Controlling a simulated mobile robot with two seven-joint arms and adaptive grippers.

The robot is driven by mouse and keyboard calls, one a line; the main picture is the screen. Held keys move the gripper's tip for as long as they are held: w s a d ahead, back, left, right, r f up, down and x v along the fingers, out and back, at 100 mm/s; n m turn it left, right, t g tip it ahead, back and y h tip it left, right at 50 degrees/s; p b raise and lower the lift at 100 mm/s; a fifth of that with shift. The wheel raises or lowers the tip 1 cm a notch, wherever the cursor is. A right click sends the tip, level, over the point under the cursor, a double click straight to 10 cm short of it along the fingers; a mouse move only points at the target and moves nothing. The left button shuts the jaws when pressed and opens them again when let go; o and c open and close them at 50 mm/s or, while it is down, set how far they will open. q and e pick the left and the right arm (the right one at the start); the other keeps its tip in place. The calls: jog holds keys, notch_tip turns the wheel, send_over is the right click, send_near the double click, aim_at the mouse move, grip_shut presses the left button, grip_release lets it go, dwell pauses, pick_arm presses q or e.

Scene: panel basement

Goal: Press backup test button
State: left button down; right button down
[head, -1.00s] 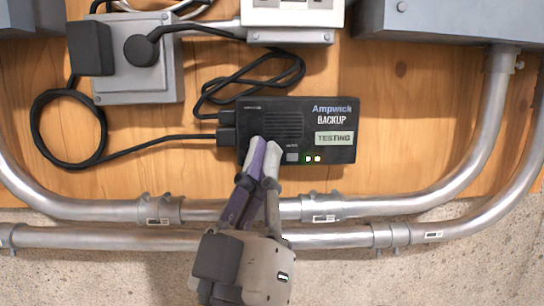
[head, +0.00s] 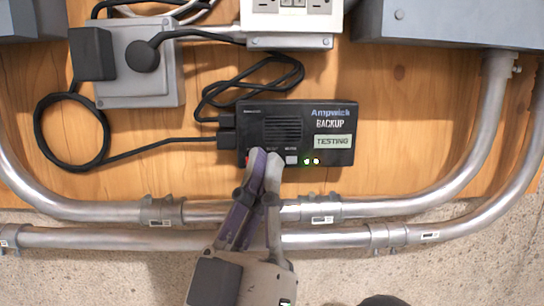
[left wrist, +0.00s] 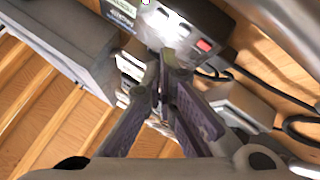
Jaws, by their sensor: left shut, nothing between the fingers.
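The black backup unit (head: 285,115) is fixed to the wooden panel, labelled Ampwick BACKUP. Its small screen (head: 333,141) reads TESTING, and small lights (head: 307,161) glow below it. A light grey button (head: 292,160) shows just right of my fingertips. A red button sits at the lower left, mostly hidden in the head view and clear in the left wrist view (left wrist: 204,45). My left gripper (head: 265,155) is shut and empty, its tips over the unit's lower edge between these buttons. They hide what lies behind them; contact cannot be told.
Metal conduits (head: 375,208) run across below the unit, under my left gripper. A grey box (head: 138,75) with black plugs and looped cables is at upper left, a white outlet (head: 292,18) above, and a larger grey box (head: 450,25) at upper right.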

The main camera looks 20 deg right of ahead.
pick_arm(q)
jog(key=s, duration=0.2)
jog(key=s+a+p, duration=0.1)
jog(key=shift+s, duration=0.4)
pick_arm(e)
jog(key=shift+v, duration=0.85)
jog(key=shift+w, duration=0.1)
